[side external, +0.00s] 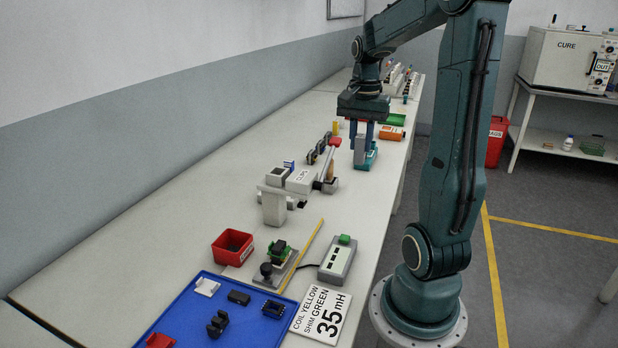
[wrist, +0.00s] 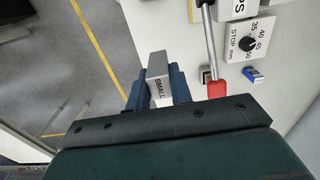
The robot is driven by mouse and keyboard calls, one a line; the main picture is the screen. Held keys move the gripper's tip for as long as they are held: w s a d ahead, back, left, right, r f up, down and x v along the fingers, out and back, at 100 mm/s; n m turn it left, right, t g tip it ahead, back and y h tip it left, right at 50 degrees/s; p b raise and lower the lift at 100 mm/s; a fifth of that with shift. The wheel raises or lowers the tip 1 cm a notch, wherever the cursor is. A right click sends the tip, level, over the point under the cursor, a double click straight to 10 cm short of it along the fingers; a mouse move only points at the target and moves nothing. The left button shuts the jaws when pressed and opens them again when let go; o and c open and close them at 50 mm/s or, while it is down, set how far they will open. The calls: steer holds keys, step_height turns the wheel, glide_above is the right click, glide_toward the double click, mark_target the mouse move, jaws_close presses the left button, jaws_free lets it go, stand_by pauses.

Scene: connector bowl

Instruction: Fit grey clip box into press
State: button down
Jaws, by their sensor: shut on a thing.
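The grey clip box (wrist: 158,66), marked SMALL, is between my gripper's (wrist: 158,88) two blue fingers in the wrist view. My gripper (side external: 362,146) is shut on it and points down over the far part of the bench in the side view, with the grey box (side external: 361,148) partly hidden by the fingers. The press (side external: 300,181) is a pale body marked CLIPS, nearer the camera and to the left of my gripper. Its red-handled lever (side external: 335,142) reaches toward my gripper; the lever handle (wrist: 216,86) also shows right of the box in the wrist view.
A teal block (side external: 371,157) shows just beside the box; I cannot tell if they touch. A stop dial (wrist: 248,42) is near the lever. An orange box (side external: 391,132) lies behind. A red bin (side external: 232,247), blue tray (side external: 180,308) and sign (side external: 320,314) are nearer.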

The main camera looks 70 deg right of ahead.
steer(key=shift+w, duration=0.1)
stand_by(0.3)
steer(key=w+a+r, duration=0.3)
steer(key=w+r, duration=0.4)
steer(key=w, duration=0.2)
steer(key=w+a+r, duration=0.3)
steer(key=w+r, duration=0.4)
steer(key=w, duration=0.2)
steer(key=shift+w+r, duration=0.15)
steer(key=shift+w, duration=0.25)
step_height(320, 180, down, 16)
steer(key=shift+f, duration=2)
